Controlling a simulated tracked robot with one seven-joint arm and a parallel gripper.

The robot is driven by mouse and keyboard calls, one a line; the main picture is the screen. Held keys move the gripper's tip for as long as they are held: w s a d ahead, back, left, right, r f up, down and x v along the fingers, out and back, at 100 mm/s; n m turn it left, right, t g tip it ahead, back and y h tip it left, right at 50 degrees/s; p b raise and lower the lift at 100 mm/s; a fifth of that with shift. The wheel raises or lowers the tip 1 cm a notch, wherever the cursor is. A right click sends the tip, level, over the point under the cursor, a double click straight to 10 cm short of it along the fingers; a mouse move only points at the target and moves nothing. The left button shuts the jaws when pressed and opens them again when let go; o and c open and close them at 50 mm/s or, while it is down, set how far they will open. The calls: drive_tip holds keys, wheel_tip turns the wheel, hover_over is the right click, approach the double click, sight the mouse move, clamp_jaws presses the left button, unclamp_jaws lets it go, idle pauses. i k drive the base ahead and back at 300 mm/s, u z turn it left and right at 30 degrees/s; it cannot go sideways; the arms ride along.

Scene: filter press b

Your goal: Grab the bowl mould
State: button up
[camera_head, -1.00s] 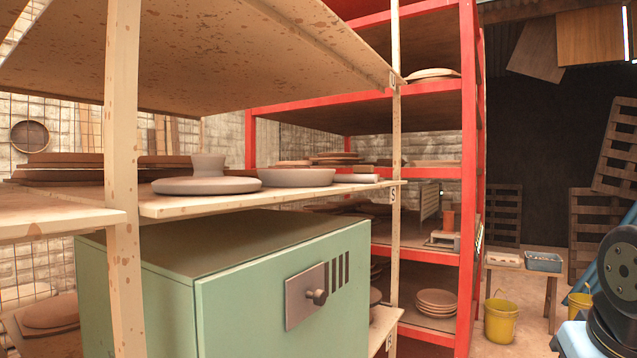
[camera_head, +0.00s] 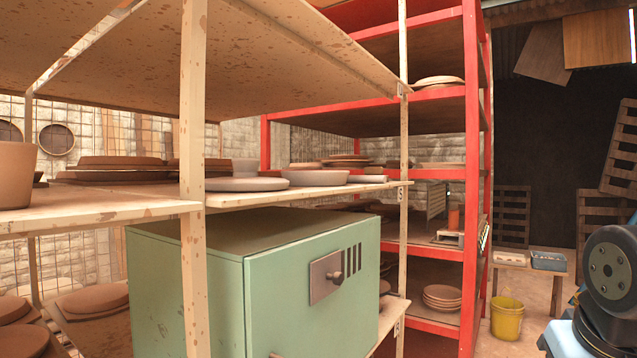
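Several pale grey round pieces stand on the middle cream shelf (camera_head: 290,196). One is a low, wide, bowl-like piece (camera_head: 318,178). To its left is a flat disc (camera_head: 246,184), with a taller grey piece (camera_head: 245,167) behind it, partly hidden. I cannot tell for sure which of these is the bowl mould. A part of my arm shows at the right edge, apart from the shelves. My gripper is out of view.
A green box-shaped cabinet (camera_head: 200,285) stands under the shelf. A cream post (camera_head: 193,120) rises in front. Red shelving (camera_head: 470,150) stands behind. A brown pot (camera_head: 15,175) is at the far left. A yellow bucket (camera_head: 507,318) stands on the floor at the right.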

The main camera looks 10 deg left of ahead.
sight(297, 178)
drive_tip(key=u, duration=0.05)
drive_tip(key=i, duration=0.9)
drive_tip(key=z, duration=0.1)
